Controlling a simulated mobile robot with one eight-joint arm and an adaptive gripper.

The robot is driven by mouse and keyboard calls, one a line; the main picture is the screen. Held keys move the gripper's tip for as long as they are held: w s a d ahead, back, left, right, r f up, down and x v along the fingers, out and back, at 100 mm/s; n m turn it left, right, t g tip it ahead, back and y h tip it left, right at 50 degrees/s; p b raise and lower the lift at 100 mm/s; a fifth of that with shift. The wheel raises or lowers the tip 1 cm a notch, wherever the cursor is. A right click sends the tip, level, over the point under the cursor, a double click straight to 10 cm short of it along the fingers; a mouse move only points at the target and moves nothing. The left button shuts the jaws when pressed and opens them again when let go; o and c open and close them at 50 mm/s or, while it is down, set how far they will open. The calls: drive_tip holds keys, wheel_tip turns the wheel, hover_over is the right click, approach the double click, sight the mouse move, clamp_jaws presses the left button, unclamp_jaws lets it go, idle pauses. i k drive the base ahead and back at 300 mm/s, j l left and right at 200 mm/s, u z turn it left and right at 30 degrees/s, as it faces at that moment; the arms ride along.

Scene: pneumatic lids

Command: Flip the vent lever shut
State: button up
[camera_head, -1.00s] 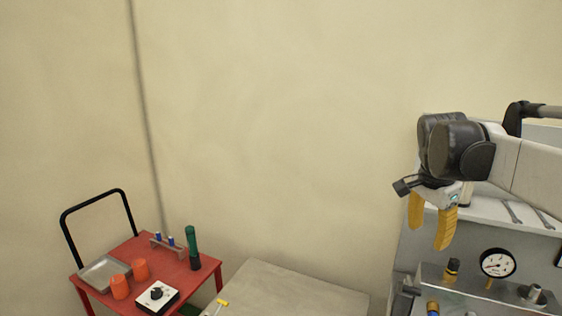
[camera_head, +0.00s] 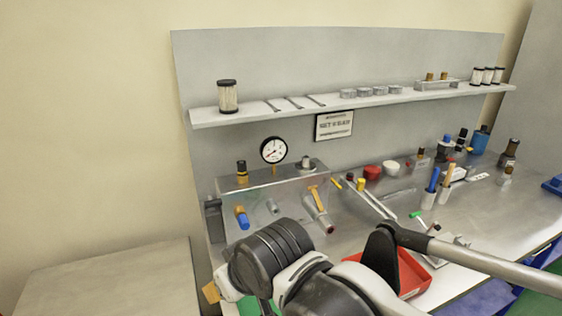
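A metal manifold block (camera_head: 275,185) stands on the bench against the grey back panel. A yellow lever (camera_head: 314,198) sits on a metal fitting at its front right, tilted. A blue knob (camera_head: 241,216) with a yellow collar sits at the front left. The frames do not label which part is the vent lever. A round pressure gauge (camera_head: 273,150) stands on top of the block. My gripper (camera_head: 211,292) is at the lower left, below and in front of the block and apart from it. Only one yellow finger shows; my arm hides the rest.
A shelf (camera_head: 345,104) with filters and small parts runs above the bench. A red tray (camera_head: 413,278) lies partly behind my arm. Loose tools and bottles cover the bench to the right. A bare grey tabletop (camera_head: 110,280) is at the left.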

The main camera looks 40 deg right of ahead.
sight(332, 180)
drive_tip(key=z, duration=1.45)
